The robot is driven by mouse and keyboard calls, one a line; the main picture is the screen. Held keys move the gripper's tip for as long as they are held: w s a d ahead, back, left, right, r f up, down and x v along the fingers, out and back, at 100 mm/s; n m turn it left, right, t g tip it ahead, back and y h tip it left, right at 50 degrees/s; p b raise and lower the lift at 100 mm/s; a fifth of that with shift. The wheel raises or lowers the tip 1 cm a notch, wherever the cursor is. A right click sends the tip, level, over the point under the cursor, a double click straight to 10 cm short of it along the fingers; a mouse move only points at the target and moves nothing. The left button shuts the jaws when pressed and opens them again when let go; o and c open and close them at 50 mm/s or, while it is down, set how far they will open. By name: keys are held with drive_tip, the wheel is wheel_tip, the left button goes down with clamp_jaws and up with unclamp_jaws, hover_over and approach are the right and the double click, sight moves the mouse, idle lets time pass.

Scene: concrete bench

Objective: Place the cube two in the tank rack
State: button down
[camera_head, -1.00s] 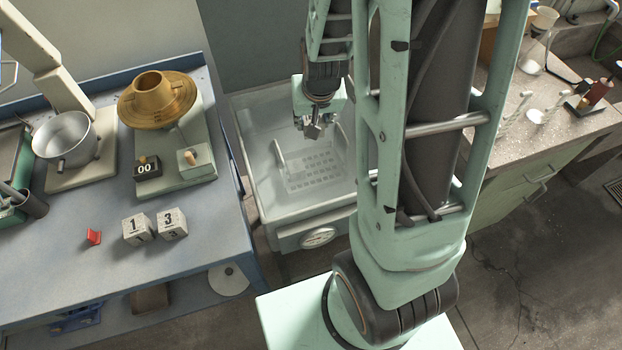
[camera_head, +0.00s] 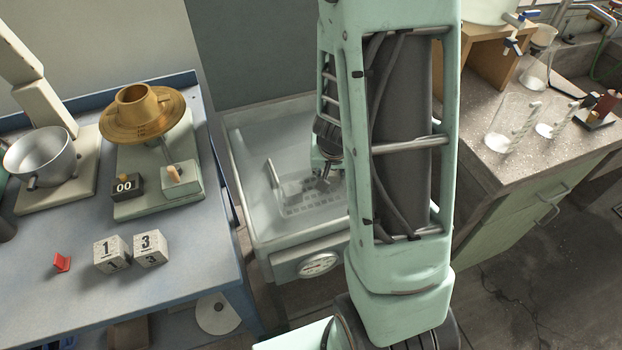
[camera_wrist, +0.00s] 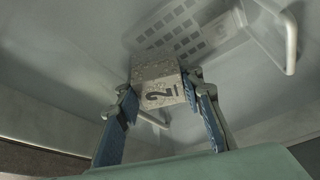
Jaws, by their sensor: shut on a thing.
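Cube two (camera_wrist: 158,86) is a speckled grey block with a black "2" in the wrist view. My gripper (camera_wrist: 160,98) is shut on it, with a blue-padded finger on each side. In the head view my gripper (camera_head: 326,172) is over the tank, partly behind my arm, and the cube cannot be made out there. The tank rack (camera_head: 300,208) is a pale perforated tray with upright handles, low inside the white tank (camera_head: 250,150). In the wrist view the rack (camera_wrist: 175,27) shows beyond the cube. I cannot tell whether the cube touches it.
Glassware (camera_head: 508,122) is on the right counter. The tank walls surround my gripper.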

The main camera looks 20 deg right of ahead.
drive_tip(key=w+f, duration=0.2)
drive_tip(key=w, duration=0.2)
drive_tip(key=b, duration=0.1)
hover_over(312, 180)
drive_tip(key=s, duration=0.1)
drive_tip(key=f, duration=0.5)
drive_tip(key=shift+s+a+f, duration=0.15)
drive_tip(key=shift+a+f, duration=0.2)
drive_tip(key=shift+f+b, duration=0.65)
drive_tip(key=shift+f, duration=0.8)
drive_tip(key=shift+f, duration=0.25)
drive_tip(key=c, duration=1.3)
unclamp_jaws()
drive_tip(key=shift+r, duration=0.1)
drive_tip(key=shift+r, duration=0.1)
